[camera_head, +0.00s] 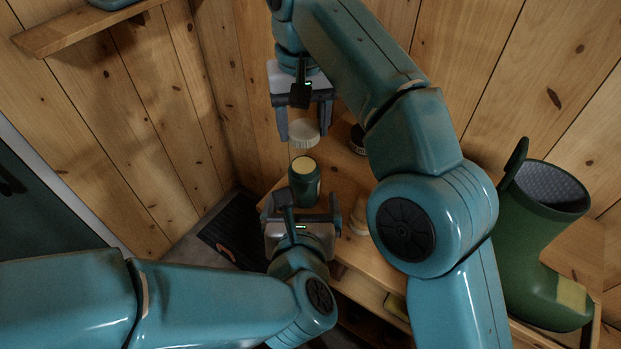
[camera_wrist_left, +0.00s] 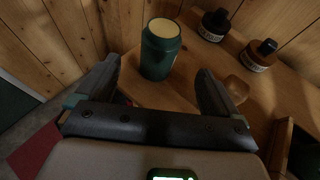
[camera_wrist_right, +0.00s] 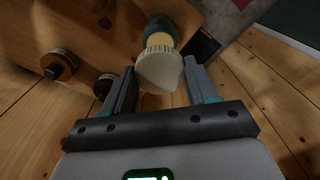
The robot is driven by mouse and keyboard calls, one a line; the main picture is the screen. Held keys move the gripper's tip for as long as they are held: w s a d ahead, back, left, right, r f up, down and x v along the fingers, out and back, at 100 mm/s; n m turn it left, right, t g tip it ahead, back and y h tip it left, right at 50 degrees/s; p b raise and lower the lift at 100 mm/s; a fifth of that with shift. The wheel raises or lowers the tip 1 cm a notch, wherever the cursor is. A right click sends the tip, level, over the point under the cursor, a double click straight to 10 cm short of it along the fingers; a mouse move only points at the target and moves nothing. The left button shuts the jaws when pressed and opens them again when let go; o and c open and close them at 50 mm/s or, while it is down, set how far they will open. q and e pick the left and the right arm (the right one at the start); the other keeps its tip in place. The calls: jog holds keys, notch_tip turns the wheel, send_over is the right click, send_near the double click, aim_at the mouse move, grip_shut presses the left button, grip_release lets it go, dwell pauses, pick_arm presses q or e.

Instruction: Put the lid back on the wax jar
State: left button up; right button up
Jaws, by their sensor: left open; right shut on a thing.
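The green wax jar (camera_head: 304,186) stands upright and open on the wooden bench, its pale yellow wax showing on top. It also shows in the left wrist view (camera_wrist_left: 159,55). My left gripper (camera_head: 297,208) is open, low on the near side of the jar; in its wrist view the jar stands just beyond and between the spread fingertips. My right gripper (camera_head: 305,128) is shut on the white ridged lid (camera_head: 304,135), held above the jar and apart from it. In the right wrist view the lid (camera_wrist_right: 160,72) sits between the fingertips, partly covering the jar (camera_wrist_right: 160,32).
A green boot (camera_head: 535,245) stands at the right. Plank walls rise close behind; a dark mat (camera_head: 232,228) lies left of the bench.

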jog(key=shift+w+d, duration=0.1)
jog(key=shift+w, duration=0.05)
jog(key=shift+s, duration=0.2)
jog(key=shift+w, duration=0.1)
pick_arm(q)
jog(key=x, duration=1.2)
jog(key=shift+d, duration=0.1)
jog(key=c, duration=1.5)
pick_arm(e)
send_over(304, 165)
jog(key=shift+f, duration=2.55)
jog(key=shift+f, duration=0.1)
